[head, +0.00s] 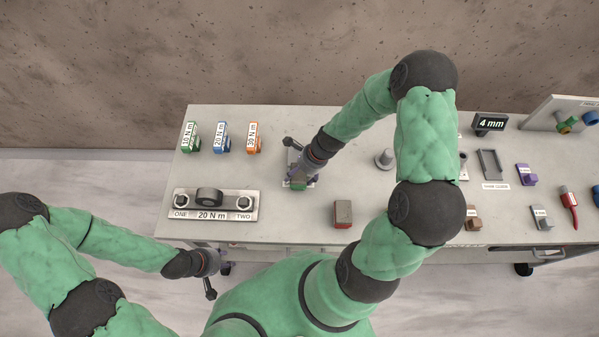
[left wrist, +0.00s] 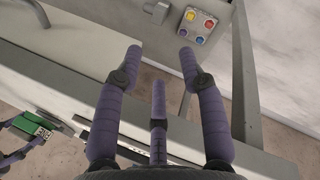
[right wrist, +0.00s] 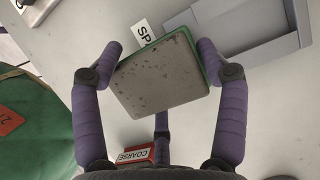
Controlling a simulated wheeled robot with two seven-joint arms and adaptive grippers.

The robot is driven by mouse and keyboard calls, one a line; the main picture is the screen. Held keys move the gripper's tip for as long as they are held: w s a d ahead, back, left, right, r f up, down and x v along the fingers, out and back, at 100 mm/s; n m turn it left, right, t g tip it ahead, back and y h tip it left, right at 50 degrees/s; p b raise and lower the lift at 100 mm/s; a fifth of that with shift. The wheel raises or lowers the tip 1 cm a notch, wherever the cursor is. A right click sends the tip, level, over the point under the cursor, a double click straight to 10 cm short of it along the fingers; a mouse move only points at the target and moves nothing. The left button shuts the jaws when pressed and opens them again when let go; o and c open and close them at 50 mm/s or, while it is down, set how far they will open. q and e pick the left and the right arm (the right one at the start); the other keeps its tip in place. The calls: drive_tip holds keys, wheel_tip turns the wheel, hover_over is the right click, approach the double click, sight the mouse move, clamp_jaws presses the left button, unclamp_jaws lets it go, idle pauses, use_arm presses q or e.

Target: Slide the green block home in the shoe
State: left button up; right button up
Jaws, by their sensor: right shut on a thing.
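The green block (right wrist: 165,75) is in the right wrist view, a flat slab with a speckled grey face and a green edge. My right gripper (right wrist: 158,60) is shut on it, one finger at each side; it also shows in the head view (head: 298,182), low over the slab's middle. A grey open-topped tray (right wrist: 268,54), which looks like the shoe, lies beyond the block at upper right. The block is outside its recess; whether it touches the bench I cannot tell. My left gripper (left wrist: 160,58) is open and empty, near the bench's front edge in the head view (head: 208,264).
A red block (head: 343,214) marked COARSE stands to the right of my right gripper. A torque bar (head: 213,204) lies to the left. Green, blue and orange tags (head: 221,137) stand behind it. A grey post (head: 385,157) and several fixtures stand further right.

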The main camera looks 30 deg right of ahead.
drive_tip(key=shift+f, duration=0.35)
idle(0.6)
idle(0.8)
drive_tip(key=shift+w+d+p, duration=0.6)
drive_tip(key=shift+w+p, duration=0.1)
drive_tip(key=shift+w, duration=0.25)
drive_tip(key=shift+w+d+p, duration=0.55)
drive_tip(key=shift+w+p, duration=0.15)
drive_tip(key=shift+w, duration=0.2)
drive_tip(key=shift+w+d+p, duration=0.6)
drive_tip(key=shift+w+p, duration=0.1)
drive_tip(key=shift+w, duration=0.25)
idle(1.7)
drive_tip(key=o, duration=1.1)
drive_tip(key=shift+r, duration=0.1)
drive_tip(key=o, duration=0.3)
drive_tip(key=shift+w, duration=0.1)
drive_tip(key=shift+o, duration=0.2)
drive_tip(key=v, duration=1.2)
